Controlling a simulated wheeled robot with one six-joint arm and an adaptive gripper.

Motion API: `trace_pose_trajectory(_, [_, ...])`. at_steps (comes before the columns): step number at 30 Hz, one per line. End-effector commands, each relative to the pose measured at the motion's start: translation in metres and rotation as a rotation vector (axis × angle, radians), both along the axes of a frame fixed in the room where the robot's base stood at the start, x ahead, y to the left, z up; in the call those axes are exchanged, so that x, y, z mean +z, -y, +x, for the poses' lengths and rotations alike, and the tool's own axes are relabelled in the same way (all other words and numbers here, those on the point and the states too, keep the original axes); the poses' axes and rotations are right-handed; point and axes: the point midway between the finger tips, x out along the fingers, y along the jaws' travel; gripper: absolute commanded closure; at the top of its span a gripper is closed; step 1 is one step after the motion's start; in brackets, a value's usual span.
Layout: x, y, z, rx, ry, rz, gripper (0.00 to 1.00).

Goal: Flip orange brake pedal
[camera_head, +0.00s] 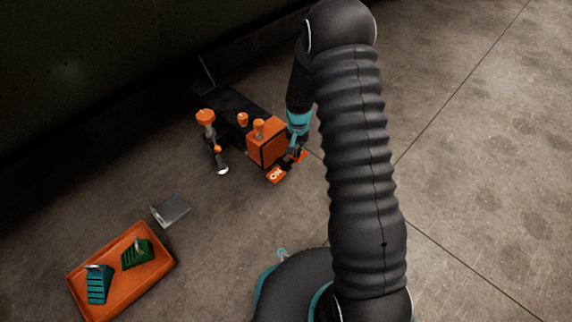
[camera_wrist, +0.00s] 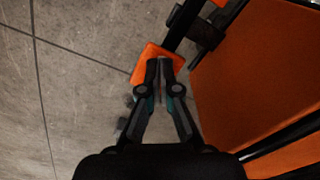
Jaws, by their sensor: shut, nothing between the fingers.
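The orange brake pedal (camera_wrist: 143,72) is a small orange pad by a black bar, beside a large orange box. In the wrist view my gripper (camera_wrist: 160,64) is shut and empty, with its fingertips over the pad and covering part of it. I cannot tell whether they touch it. In the head view my gripper (camera_head: 295,156) is low beside the box (camera_head: 267,146). An orange piece with white lettering (camera_head: 276,175) shows just left of it, and a small orange piece (camera_head: 301,156) shows at its right. I cannot tell which is the pad.
A black unit (camera_head: 232,103) with orange knobs and a lever (camera_head: 206,118) adjoins the box. A grey plate (camera_head: 172,210) lies on the floor. The concrete floor at right is clear.

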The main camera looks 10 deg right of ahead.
Motion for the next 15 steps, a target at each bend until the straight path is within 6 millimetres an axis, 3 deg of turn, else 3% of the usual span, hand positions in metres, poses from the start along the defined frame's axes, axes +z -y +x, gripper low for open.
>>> trace_pose_trajectory(15, [-0.0066, 0.0002, -0.0001, 0.000, -0.001, 0.000, 1.00])
